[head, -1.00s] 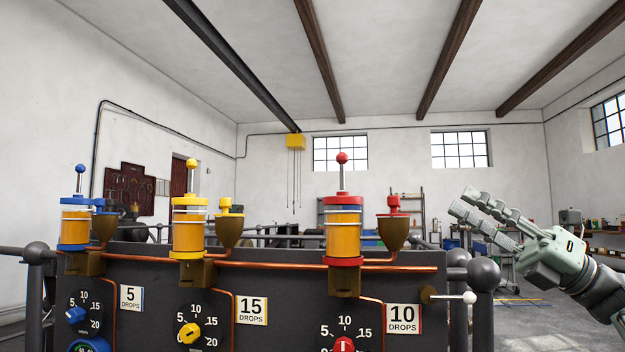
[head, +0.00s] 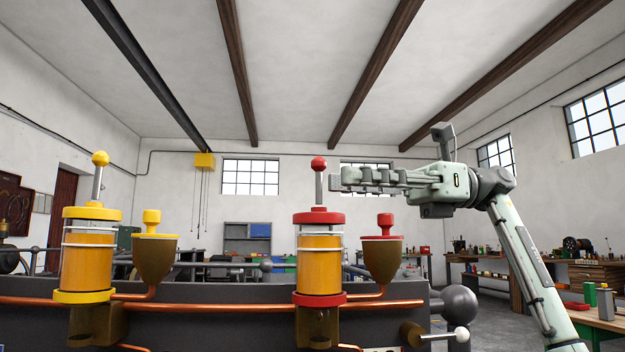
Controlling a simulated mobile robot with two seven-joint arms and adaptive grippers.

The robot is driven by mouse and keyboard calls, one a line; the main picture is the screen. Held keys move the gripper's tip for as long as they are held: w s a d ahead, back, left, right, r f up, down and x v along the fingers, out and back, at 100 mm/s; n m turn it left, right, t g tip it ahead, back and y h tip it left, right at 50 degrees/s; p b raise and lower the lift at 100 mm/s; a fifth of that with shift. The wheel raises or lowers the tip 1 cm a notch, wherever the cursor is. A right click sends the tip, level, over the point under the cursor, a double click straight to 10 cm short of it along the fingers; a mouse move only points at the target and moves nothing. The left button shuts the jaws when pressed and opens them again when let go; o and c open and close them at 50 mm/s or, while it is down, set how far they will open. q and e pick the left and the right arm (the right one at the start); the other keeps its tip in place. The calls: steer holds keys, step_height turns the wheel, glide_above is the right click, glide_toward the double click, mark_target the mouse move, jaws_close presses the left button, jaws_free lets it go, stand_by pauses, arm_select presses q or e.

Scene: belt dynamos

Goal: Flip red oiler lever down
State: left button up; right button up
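The red oiler (head: 320,265) has a red cap and base around an amber glass. Its lever (head: 319,181) stands upright on the cap, a grey rod topped by a red ball (head: 319,163). My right gripper (head: 336,179) points left, with its fingertips just right of the rod, below the ball. Whether it touches the rod I cannot tell. The fingers are seen edge-on and overlap, so their opening is hidden. My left gripper is out of view.
The yellow oiler (head: 88,262), its lever also upright, stands to the left. A brass cup with a red top (head: 382,256) stands right of the red oiler, below my gripper. A copper pipe (head: 210,306) runs along the dark panel. Air above the oilers is clear.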

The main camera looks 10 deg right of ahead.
mark_target(319, 172)
steer(key=a, duration=0.3)
steer(key=s+a, duration=0.1)
steer(key=a, duration=0.1)
jaws_close()
